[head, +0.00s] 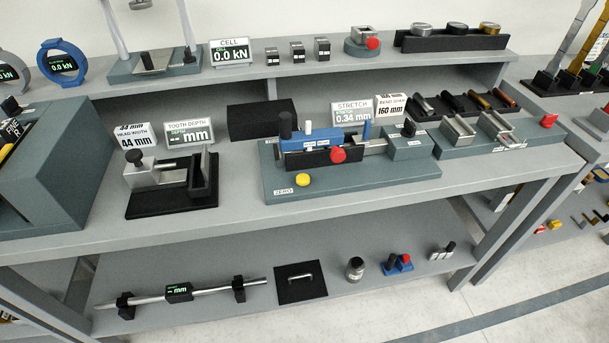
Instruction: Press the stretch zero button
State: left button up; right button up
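The stretch rig's grey-green base plate (370,183) lies on the main bench top, a little right of the picture's middle. A yellow button (303,180) stands on its front left part, with a "ZERO" label (283,191) beside it. A red knob (338,155) sits to the right of the yellow button, on the front of the blue and black slide (308,141). The stretch display (352,113) behind the rig reads 0.34 mm. Neither of my grippers shows in the head view.
A black-based clamp (172,203) with tooth depth and head width signs stands left of the rig. Two grey blocks (458,133) and another red knob (548,121) are to its right. The bench front edge before the yellow button is clear. A shelf (390,72) runs behind.

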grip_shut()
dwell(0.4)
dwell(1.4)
